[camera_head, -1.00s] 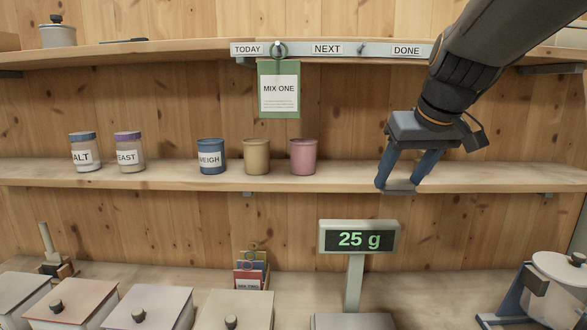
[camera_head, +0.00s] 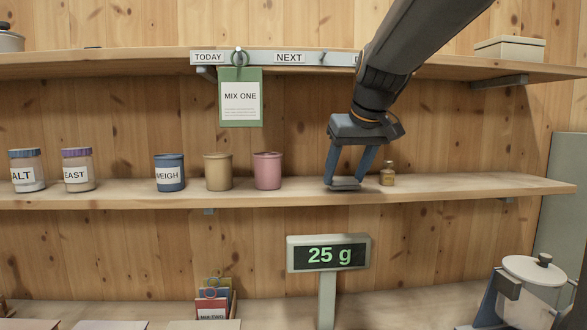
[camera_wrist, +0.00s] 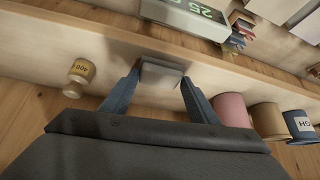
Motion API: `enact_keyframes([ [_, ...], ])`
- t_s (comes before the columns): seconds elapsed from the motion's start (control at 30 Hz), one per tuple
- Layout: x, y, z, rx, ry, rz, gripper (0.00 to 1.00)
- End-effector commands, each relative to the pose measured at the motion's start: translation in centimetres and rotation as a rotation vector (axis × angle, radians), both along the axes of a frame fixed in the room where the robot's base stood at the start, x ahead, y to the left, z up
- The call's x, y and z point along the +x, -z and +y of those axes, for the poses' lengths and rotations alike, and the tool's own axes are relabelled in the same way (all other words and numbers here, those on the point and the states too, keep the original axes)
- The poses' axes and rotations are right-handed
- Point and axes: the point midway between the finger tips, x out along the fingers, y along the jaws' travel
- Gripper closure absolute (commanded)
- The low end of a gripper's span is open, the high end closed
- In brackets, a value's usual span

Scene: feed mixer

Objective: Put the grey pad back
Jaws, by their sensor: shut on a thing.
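The grey pad (camera_head: 344,185) is a small flat block held between the fingertips of my gripper (camera_head: 345,178). It is at the height of the middle shelf (camera_head: 470,186), right of the pink cup (camera_head: 267,171) and left of a small brass weight (camera_head: 387,174). I cannot tell whether the pad touches the shelf. In the wrist view the pad (camera_wrist: 161,74) sits between both blue fingertips of my gripper (camera_wrist: 160,78), its plain grey face showing. The fingers hide its two ends.
A tan cup (camera_head: 218,172), a blue labelled cup (camera_head: 170,172) and two jars stand further left on the shelf. The scale display (camera_head: 329,254) reads 25 g below. A green MIX ONE card (camera_head: 240,97) hangs from the rail. The shelf's right end is clear.

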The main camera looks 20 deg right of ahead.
Motion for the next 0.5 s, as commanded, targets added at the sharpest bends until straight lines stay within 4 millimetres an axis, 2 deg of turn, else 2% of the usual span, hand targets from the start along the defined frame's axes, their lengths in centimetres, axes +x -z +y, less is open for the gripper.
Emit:
enact_keyframes([
  [0.23,1.8,-0.1,-0.1,0.001,-0.001,0.0,0.7],
  [0.47,5.3,-0.1,-0.1,0.0,-0.001,0.0,0.7],
  [0.5,5.0,0.0,-0.1,0.001,-0.001,0.0,0.7],
])
